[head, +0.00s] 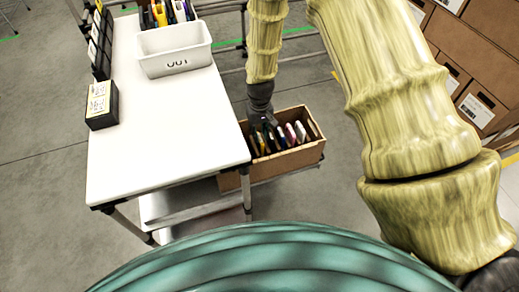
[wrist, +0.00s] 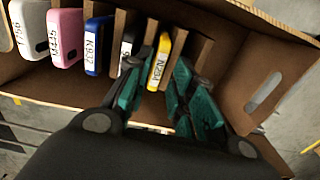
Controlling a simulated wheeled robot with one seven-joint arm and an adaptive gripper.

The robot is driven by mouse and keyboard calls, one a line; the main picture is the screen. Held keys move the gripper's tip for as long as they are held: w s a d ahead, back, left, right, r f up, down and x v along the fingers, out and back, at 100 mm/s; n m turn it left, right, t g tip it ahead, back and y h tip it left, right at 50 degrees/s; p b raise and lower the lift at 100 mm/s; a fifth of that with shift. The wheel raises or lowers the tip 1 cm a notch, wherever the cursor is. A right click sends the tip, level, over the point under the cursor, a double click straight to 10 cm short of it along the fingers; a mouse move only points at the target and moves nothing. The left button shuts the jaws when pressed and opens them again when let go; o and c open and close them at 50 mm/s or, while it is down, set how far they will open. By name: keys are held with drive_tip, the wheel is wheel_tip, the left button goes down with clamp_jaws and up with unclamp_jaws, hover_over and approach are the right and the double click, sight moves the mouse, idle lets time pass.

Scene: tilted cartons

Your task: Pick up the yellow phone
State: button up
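The yellow phone (wrist: 160,61), with a white label, stands upright in a slot of the tilted cardboard carton (wrist: 50,84). In the head view the carton (head: 293,162) sits low beside the white table, with my gripper (head: 262,122) reaching down into it. In the wrist view my gripper (wrist: 165,72) has its teal fingers apart. One finger is to the left of the yellow phone and the other to its right, with a visible gap on the right. Contact on the left cannot be told. The phone's lower end is partly hidden.
Cardboard dividers and the carton wall (wrist: 262,90) are on the right. The white table (head: 165,140) holds an OUT bin (head: 176,62).

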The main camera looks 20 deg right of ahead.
sight(260, 138)
drive_tip(key=f, duration=0.4)
drive_tip(key=shift+w+d+f, duration=0.1)
drive_tip(key=shift+w+f, duration=0.1)
clamp_jaws()
drive_tip(key=shift+r, duration=0.1)
